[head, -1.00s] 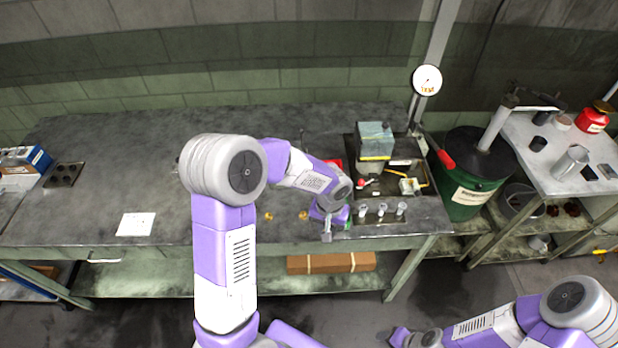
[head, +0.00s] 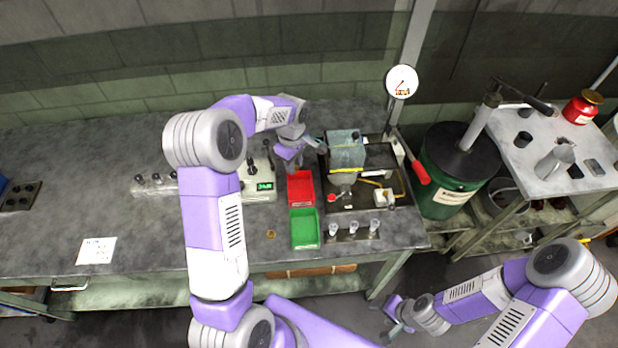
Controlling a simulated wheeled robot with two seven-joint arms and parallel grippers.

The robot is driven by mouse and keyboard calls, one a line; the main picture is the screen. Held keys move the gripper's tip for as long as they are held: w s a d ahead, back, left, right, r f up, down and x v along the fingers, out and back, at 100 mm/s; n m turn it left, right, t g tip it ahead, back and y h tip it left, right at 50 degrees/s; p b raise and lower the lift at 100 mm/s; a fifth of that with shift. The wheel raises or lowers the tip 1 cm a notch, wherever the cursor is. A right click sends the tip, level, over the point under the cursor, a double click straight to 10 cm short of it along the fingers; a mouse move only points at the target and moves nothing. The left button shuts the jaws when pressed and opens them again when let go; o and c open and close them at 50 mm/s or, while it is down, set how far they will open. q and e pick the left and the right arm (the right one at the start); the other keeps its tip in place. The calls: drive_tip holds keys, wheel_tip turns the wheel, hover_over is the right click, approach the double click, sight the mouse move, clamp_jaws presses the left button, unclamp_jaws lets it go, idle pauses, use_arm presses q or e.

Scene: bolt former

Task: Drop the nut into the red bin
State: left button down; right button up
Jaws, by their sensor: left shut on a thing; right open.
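The red bin (head: 300,188) stands on the workbench, just behind the green bin (head: 305,230). My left gripper (head: 294,166) is above the back edge of the red bin, pointing down. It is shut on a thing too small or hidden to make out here. One brass nut (head: 271,234) lies on the bench to the left of the green bin. My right gripper (head: 394,326) is open and low in front of the bench, away from the bins.
A device with a green display (head: 262,187) stands left of the red bin. The grey-hoppered machine (head: 345,152) is close on its right. Several small vials (head: 353,228) stand in a rack right of the green bin. The bench's left part is mostly clear.

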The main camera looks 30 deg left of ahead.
use_arm(q)
drive_tip(key=shift+s+f+b, duration=0.15)
drive_tip(key=shift+f+b, duration=0.85)
drive_tip(key=shift+f, duration=0.45)
drive_tip(key=shift+s+f+b, duration=0.15)
drive_tip(key=shift+f+b, duration=0.85)
drive_tip(key=shift+f, duration=0.45)
drive_tip(key=c, duration=0.9)
unclamp_jaws()
drive_tip(key=shift+o, duration=0.2)
drive_tip(key=shift+r, duration=0.1)
wheel_tip(320, 180, up, 8)
drive_tip(key=p, duration=0.1)
drive_tip(key=shift+f, duration=0.25)
